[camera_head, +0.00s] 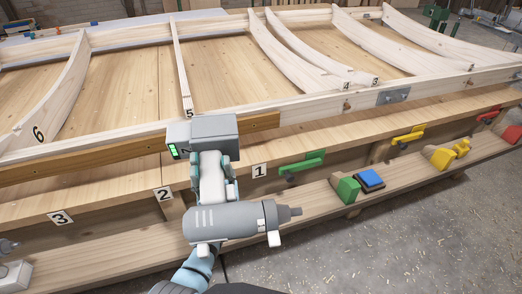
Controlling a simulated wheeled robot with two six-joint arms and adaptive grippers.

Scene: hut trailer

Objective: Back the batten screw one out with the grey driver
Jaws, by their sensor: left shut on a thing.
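The grey driver (225,221) is in the lower middle of the head view, with its barrel lying across the picture and its nose pointing right. Its handle runs up the picture to a grey block with a green light. My left gripper (213,175) is shut on the handle; its pale fingers show on both sides. The driver hangs in front of the bench and hides part of it. A brown batten (90,160) runs along the frame behind the driver. A label "1" (260,171) is just right of the handle. I cannot make out a batten screw. My right gripper is not in view.
Pale curved ribs stand on the frame behind. Green (302,163), yellow (408,135) and red (490,115) handles line the bench front. A green block (348,189) and a blue-topped block (370,179) sit on the lower ledge. Floor at lower right is clear except shavings.

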